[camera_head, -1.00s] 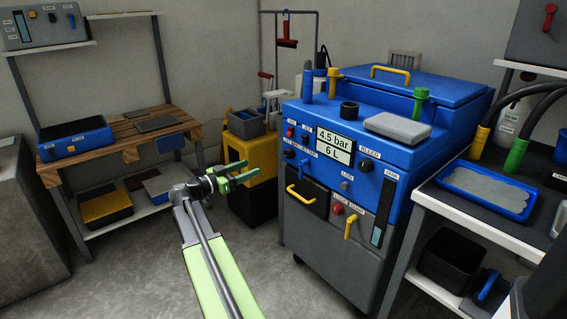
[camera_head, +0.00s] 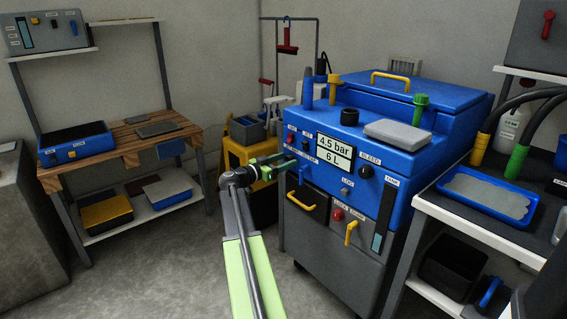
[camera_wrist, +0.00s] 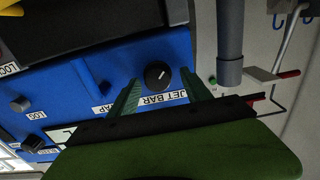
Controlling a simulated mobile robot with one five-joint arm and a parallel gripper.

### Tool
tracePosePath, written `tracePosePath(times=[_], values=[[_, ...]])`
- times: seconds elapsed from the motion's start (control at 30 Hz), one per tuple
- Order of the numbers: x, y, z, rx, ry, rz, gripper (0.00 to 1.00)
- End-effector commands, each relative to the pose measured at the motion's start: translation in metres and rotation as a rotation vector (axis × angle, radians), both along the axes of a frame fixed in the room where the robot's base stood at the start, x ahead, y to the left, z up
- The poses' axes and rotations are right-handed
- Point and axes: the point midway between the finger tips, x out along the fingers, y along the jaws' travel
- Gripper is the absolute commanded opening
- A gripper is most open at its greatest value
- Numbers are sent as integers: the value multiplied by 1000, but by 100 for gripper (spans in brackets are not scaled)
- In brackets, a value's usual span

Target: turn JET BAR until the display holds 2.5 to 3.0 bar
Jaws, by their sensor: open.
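The blue machine (camera_head: 400,170) carries a display (camera_head: 334,152) reading 4.5 bar and 6 L. The JET BAR knob (camera_wrist: 157,75) is round and black with a white mark, above its upside-down label (camera_wrist: 165,97) in the wrist view. My gripper (camera_head: 290,164) is at the machine's front left, and its green fingers hide the knob in the head view. In the wrist view my gripper (camera_wrist: 162,84) is open, with one finger on each side of the knob. Gaps show between knob and fingers; I see no contact.
A blue TAP handle (camera_wrist: 88,80) sits beside the knob, with the LOG button (camera_wrist: 20,103) farther left. A yellow drawer handle (camera_head: 300,197) and yellow lever (camera_head: 351,232) are lower on the front. A grey pipe (camera_wrist: 229,45) stands close to the right finger.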

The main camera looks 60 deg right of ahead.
Motion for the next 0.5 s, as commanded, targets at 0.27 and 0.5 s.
tracePosePath(times=[0.27,0.5], values=[[0,0,0,0,0,-1,40],[0,0,0,0,0,1,8]])
